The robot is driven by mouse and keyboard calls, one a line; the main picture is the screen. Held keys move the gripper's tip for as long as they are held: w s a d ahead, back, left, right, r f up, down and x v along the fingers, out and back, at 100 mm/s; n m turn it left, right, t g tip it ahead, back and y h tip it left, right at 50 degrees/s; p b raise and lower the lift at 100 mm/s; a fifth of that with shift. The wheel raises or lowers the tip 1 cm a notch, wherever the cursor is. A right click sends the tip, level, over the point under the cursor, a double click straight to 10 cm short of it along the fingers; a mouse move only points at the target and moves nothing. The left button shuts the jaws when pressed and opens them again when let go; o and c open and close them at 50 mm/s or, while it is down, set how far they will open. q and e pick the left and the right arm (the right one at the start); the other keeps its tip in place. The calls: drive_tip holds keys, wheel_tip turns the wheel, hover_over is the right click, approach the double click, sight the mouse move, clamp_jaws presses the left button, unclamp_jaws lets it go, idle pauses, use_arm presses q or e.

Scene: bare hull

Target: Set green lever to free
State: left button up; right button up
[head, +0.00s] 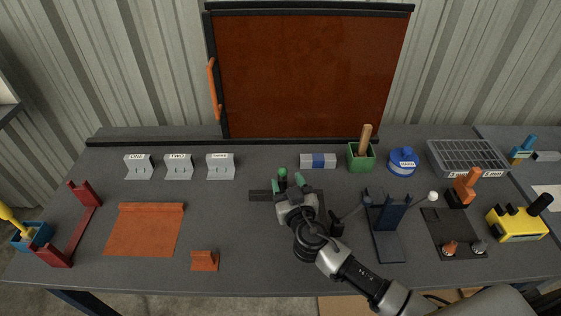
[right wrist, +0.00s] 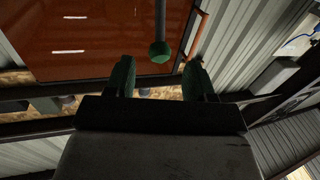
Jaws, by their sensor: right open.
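The green lever's round knob (head: 283,173) shows near the middle of the table in the head view, just at my right gripper (head: 288,181). My right gripper is open and empty, with green-tipped fingers pointing to the back of the table. In the right wrist view the green knob (right wrist: 160,52), on a dark rod, appears between the lines of the two fingers and a little beyond their tips. No contact shows. The lever's dark base (head: 261,195) is partly hidden by my gripper, and its markings cannot be read. My left gripper is not in view.
A dark blue stand (head: 387,222) and a white ball-ended lever (head: 432,196) stand right of my right arm. A green pot (head: 361,158) and a blue-striped block (head: 318,161) stand behind. A brown-red cabinet door (head: 310,75) rises at the back.

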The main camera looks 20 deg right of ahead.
sight(284, 175)
drive_tip(key=w+p, duration=0.1)
drive_tip(key=w, duration=0.5)
drive_tip(key=shift+f, duration=0.1)
drive_tip(key=shift+w+d, duration=0.1)
drive_tip(key=shift+w, duration=0.15)
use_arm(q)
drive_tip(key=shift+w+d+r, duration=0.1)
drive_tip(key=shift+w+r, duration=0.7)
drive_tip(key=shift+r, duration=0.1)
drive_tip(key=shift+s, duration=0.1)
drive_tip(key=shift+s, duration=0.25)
use_arm(e)
clamp_jaws()
